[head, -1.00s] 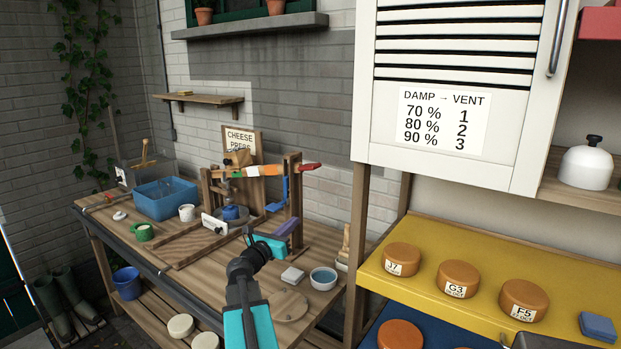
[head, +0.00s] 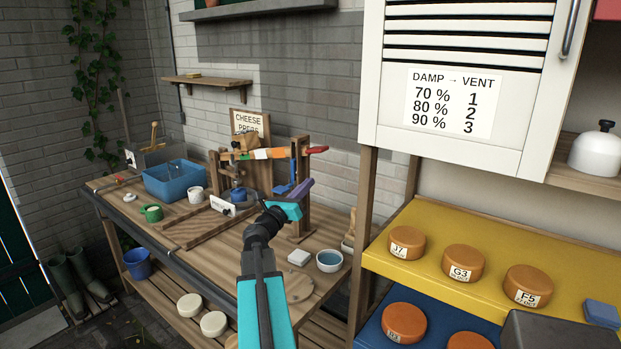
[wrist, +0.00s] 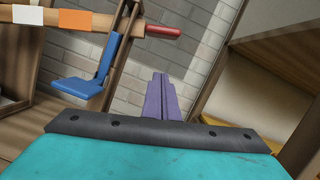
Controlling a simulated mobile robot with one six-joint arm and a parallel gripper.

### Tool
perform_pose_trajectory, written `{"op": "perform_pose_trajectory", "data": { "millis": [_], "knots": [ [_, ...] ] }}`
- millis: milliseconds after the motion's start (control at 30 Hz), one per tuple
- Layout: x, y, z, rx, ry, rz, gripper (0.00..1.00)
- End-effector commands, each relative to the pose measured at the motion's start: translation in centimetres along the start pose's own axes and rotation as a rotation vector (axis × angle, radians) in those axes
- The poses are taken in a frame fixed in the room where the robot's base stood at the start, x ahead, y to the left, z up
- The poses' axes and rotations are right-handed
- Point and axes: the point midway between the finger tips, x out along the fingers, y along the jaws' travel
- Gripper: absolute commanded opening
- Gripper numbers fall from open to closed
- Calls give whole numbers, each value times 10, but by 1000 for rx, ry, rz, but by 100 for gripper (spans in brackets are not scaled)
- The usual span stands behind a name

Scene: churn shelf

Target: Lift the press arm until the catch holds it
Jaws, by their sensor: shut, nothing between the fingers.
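The press arm (head: 270,154) is a wooden bar with green, white and orange bands and a red tip (head: 317,150). It lies about level across the cheese press, through an upright wooden post (head: 301,200). A blue catch piece hangs at that post; it shows large in the wrist view (wrist: 88,84), below the bar. My gripper (head: 308,184) has purple fingers, shut and empty. It is below the red tip and just right of the post. In the wrist view the fingers (wrist: 160,82) point toward the brick wall, below and apart from the red tip (wrist: 164,31).
The workbench (head: 180,247) also holds a blue basin (head: 172,185), a green cup (head: 151,213), a white cup (head: 196,194) and a bowl (head: 329,262). A yellow shelf with cheeses (head: 463,262) and a white cabinet (head: 455,80) stand to the right.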

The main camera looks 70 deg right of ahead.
Motion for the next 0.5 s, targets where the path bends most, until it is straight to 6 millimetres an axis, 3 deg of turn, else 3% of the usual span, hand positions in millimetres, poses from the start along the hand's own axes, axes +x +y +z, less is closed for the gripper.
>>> {"op": "perform_pose_trajectory", "data": {
  "millis": [500],
  "knots": [
    [57, 0, 1, -1, 1, -3, 0]
  ]
}}
